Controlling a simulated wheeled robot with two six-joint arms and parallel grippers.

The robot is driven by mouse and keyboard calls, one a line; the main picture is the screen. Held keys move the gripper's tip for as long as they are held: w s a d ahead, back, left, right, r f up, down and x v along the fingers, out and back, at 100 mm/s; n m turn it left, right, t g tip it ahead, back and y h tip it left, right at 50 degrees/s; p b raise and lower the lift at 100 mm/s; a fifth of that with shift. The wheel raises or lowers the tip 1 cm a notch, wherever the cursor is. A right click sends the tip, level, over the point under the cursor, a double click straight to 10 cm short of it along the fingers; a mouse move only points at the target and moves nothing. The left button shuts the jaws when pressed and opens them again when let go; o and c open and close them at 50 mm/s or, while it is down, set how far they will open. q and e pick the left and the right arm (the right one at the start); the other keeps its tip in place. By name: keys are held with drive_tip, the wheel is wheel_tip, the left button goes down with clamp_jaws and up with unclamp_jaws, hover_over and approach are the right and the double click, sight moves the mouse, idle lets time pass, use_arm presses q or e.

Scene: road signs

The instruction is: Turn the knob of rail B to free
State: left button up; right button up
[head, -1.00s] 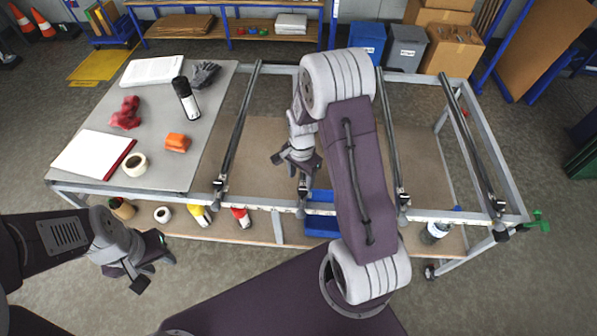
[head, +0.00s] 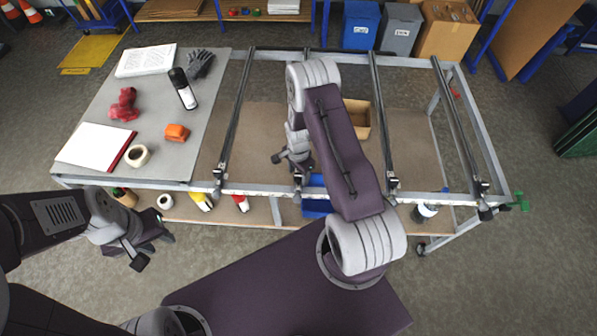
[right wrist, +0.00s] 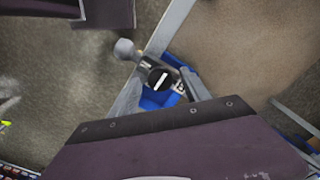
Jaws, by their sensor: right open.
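Several dark rails cross the metal frame, with knob blocks at their near ends; three show clearly in the head view: left (head: 222,172), middle right (head: 392,184) and far right (head: 481,187). Another rail is largely behind my right arm. In the right wrist view a round black knob (right wrist: 160,80) with a white line sits on the frame between small marked plates; I cannot read them well enough to tell the rail. My right gripper (head: 290,168) is open near that hidden rail's end, with the knob between its jaws in the wrist view. My left gripper (head: 154,250) is open and empty, before the table.
The grey tabletop (head: 205,110) at left holds a bottle (head: 183,88), gloves (head: 199,64), a tape roll (head: 137,156) and other items. A blue bin (head: 316,203) and a cardboard box (head: 357,119) are below the frame. A green clamp (head: 520,201) sticks out at right.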

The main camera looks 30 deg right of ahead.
clamp_jaws()
drive_tip(key=n+b, duration=0.2)
drive_tip(key=n, duration=0.1)
drive_tip(key=shift+w+f+n, duration=0.1)
drive_tip(key=shift+f+n, duration=0.05)
drive_tip(key=shift+n, duration=0.15)
drive_tip(key=n+b, duration=0.2)
drive_tip(key=n, duration=0.2)
drive_tip(key=shift+n, duration=0.3)
drive_tip(key=n+b, duration=0.2)
drive_tip(key=n, duration=0.3)
drive_tip(key=shift+r+n+b, duration=0.2)
drive_tip(key=shift+n+b, duration=0.55)
drive_tip(key=shift+n, duration=1.65)
